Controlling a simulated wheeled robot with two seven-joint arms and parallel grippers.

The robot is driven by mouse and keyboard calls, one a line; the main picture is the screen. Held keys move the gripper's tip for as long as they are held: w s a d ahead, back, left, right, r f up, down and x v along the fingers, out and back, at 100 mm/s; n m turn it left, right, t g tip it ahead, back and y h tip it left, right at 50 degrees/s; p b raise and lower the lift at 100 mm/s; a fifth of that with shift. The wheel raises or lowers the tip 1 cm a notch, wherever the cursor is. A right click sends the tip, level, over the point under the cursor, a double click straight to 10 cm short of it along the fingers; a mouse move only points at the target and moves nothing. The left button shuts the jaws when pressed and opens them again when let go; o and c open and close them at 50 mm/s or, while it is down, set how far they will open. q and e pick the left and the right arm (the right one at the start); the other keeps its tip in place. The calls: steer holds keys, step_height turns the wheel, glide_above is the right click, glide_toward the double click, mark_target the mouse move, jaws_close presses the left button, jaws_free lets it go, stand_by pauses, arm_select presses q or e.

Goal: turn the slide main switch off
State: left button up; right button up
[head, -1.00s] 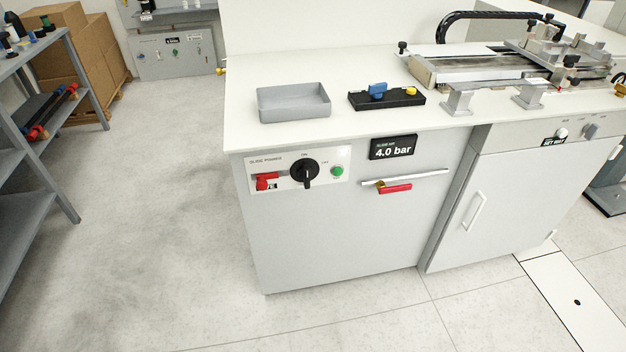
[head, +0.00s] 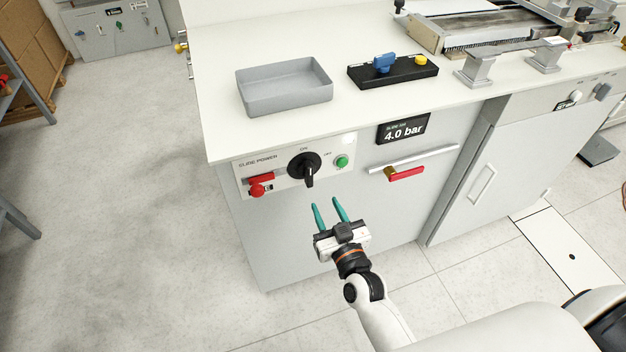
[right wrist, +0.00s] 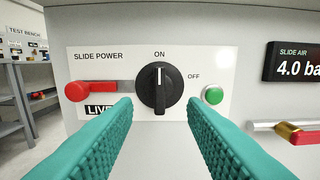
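The slide main switch (head: 305,167) is a black rotary knob on the white SLIDE POWER panel (head: 283,178) at the left of the cabinet front. In the right wrist view the knob (right wrist: 159,88) stands upright, its white mark pointing up to ON; OFF is printed to its upper right. My right gripper (head: 326,207) has teal fingers and is open and empty, in front of and a little below the knob. In the right wrist view the fingers (right wrist: 160,115) lie to either side of the knob, apart from it. My left gripper is not in view.
A red device (right wrist: 76,91) on a grey bar sits left of the knob, a green button (right wrist: 213,95) right. A 4.0 bar display (head: 404,127) and a red-handled valve (head: 406,174) are further right. A grey tray (head: 284,86) stands on the bench above.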

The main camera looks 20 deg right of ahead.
mark_target(310, 176)
steer(key=w, duration=1)
steer(key=shift+a, duration=0.2)
steer(key=shift+s, duration=0.1)
jaws_close()
